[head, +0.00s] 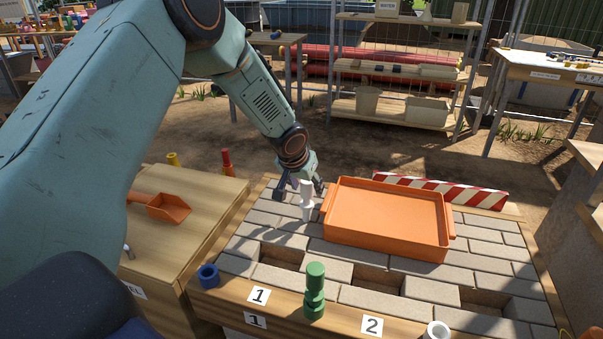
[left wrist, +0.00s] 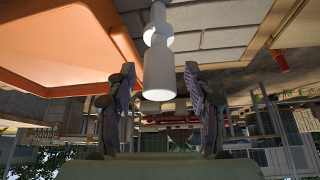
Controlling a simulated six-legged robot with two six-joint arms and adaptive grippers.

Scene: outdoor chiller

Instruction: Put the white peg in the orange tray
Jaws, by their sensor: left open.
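The white peg (head: 307,202) stands upright on the grey brick surface, just left of the orange tray. The orange tray (head: 388,250) is shallow and looks empty, with a handle at each end. My left gripper (head: 299,189) is at the peg's upper part, open, with one finger to each side of it. In the left wrist view the peg (left wrist: 158,72) shows between the spread fingers (left wrist: 160,105), with gaps on both sides. The tray (left wrist: 60,48) fills the upper left there. My right gripper is not in view.
A green peg (head: 315,291) stands on the front wooden edge, with a blue ring (head: 208,276) to its left and a white ring (head: 437,331) at the bottom. Gaps open in the bricks. A striped barrier (head: 440,190) lies behind the tray. An orange scoop (head: 167,208) lies left.

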